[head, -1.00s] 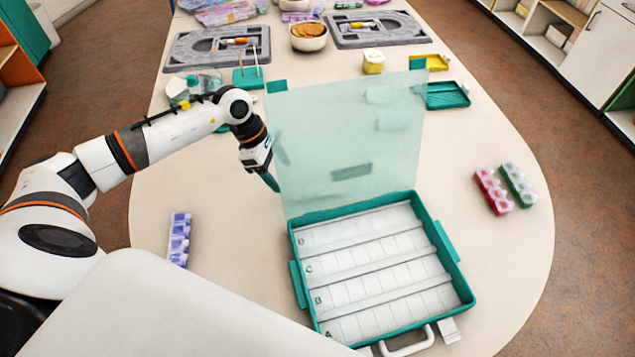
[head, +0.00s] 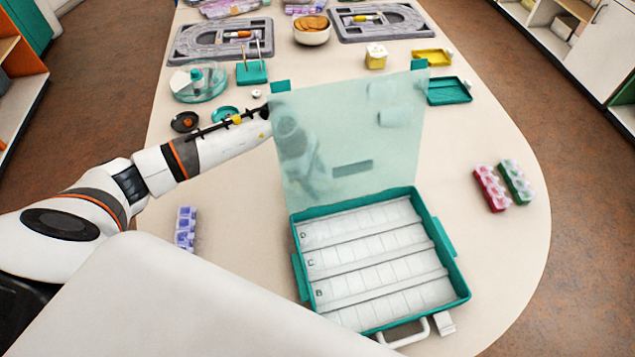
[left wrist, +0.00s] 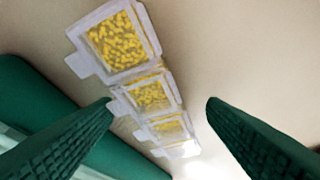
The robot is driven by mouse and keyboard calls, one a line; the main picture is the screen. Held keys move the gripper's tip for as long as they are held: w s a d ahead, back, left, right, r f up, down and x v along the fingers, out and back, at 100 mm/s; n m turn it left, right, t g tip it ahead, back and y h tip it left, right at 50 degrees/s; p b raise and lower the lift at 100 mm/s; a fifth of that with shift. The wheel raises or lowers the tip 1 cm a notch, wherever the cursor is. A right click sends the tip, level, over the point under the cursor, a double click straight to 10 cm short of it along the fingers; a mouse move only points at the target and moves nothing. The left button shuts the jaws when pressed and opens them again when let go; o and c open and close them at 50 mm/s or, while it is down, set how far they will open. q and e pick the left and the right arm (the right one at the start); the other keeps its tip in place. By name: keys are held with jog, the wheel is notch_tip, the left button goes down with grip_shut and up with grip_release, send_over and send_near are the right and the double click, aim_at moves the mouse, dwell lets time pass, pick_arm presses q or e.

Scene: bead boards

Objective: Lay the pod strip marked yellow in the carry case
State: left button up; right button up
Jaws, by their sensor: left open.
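The yellow pod strip (left wrist: 150,95) shows in the left wrist view as a row of clear-lidded pods filled with yellow beads, lying on the pale table. My left gripper (left wrist: 160,104) is open, its green fingers on either side of the strip's lower part, apart from it. In the head view the left gripper is only a blurred shape behind the translucent lid; I cannot make out the yellow strip there. The carry case (head: 296,275) is teal, open and empty, with white rows inside and its lid (head: 350,130) standing up at the back. My right gripper is not in view.
A purple pod strip (head: 186,229) lies left of the case. Red (head: 490,187) and green (head: 516,181) strips lie at the right. Grey boards (head: 219,42), a cracker bowl (head: 311,31) and trays (head: 449,91) stand at the back. The table between the case and the red strip is clear.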

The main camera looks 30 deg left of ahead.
pick_arm(q)
jog(key=c, duration=1.2)
jog(key=shift+r, duration=0.1)
